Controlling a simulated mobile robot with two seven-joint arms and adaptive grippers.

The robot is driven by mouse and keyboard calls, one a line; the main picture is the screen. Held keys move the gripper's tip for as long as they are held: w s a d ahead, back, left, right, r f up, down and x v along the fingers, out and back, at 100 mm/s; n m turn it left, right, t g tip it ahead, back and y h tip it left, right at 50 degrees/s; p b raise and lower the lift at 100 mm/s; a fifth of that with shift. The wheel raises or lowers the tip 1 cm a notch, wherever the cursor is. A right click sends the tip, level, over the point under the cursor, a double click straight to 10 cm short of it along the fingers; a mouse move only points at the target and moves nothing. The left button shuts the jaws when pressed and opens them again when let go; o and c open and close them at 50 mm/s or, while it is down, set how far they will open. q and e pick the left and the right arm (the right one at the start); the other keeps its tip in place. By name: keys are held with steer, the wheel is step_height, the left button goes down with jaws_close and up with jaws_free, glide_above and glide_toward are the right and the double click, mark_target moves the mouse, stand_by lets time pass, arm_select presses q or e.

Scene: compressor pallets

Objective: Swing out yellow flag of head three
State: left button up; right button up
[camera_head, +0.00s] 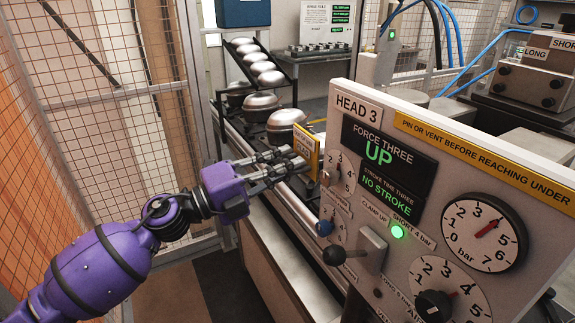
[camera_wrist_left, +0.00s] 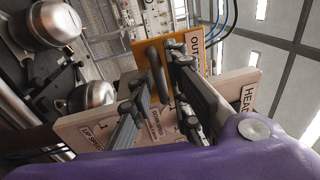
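The yellow flag (camera_head: 306,148) of head three stands at the left edge of the HEAD 3 panel (camera_head: 345,95), seen at a slant. In the left wrist view the flag (camera_wrist_left: 209,36) shows the letters "OUT" and a dark upright handle (camera_wrist_left: 157,72). My left gripper (camera_head: 293,160) reaches in from the left to the flag. Its fingers (camera_wrist_left: 160,78) are spread, with the handle showing between them and a gap visible on the left side. Contact with the handle cannot be told. My right gripper is in neither view.
The panel carries dials, a green lamp (camera_head: 398,232) and a black-knobbed lever (camera_head: 334,255) below the gripper. Metal domes (camera_head: 286,120) stand on the line behind. A wire mesh fence (camera_head: 110,110) is at left. Floor is free below my left arm.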

arm_select(q)
steer(key=v, duration=1.1)
steer(key=shift+a, duration=0.3)
